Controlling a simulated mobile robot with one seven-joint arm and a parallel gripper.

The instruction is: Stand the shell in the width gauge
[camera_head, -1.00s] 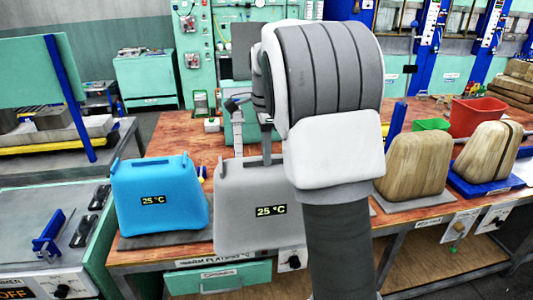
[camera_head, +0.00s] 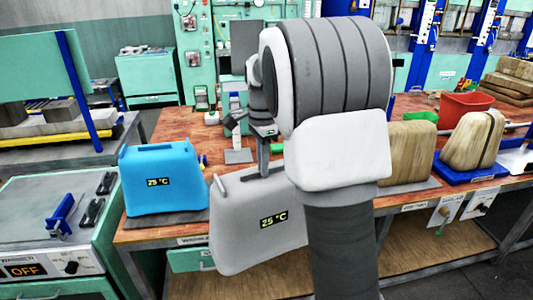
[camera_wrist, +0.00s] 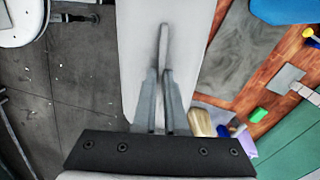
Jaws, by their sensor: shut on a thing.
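The grey shell (camera_head: 245,215) has a "25 °C" display on its face and hangs tilted in front of the bench's front edge. My gripper (camera_head: 264,168) is shut on its top edge. In the wrist view, the fingers (camera_wrist: 165,88) close on a thin raised rib of the pale shell (camera_wrist: 140,50). A blue shell (camera_head: 165,180), also reading 25 °C, stands upright on a dark plate on the bench, left of the grey one. I cannot tell for sure which fixture is the width gauge. My arm hides part of the grey shell's right side.
A wooden form (camera_head: 408,155) and another in a blue tray (camera_head: 470,177) stand on the bench at right. A red bin (camera_head: 465,104) is behind them. A warmer (camera_head: 40,235) reading OFF, with a blue bracket on top, is at left. Bare bench shows behind the blue shell.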

